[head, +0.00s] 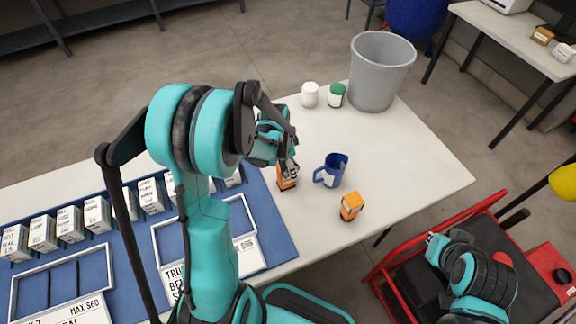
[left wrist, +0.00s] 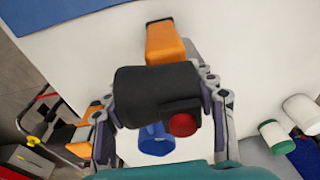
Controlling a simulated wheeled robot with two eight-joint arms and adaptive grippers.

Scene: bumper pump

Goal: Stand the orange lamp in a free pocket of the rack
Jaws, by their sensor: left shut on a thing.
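The orange lamp (head: 285,184) is in my left gripper (head: 289,171), over the table just right of the blue mat. In the left wrist view, the fingers of my left gripper (left wrist: 166,104) are closed on either side of a black part with a red end, and the lamp's orange body (left wrist: 165,42) extends beyond it. I cannot tell whether the lamp touches the table.
A blue mug (head: 333,171) and an orange box (head: 351,207) stand right of the lamp. A white jar (head: 310,95), a green-lidded jar (head: 336,95) and a grey bin (head: 380,72) stand behind. Labelled cartons (head: 69,225) line the mat's back.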

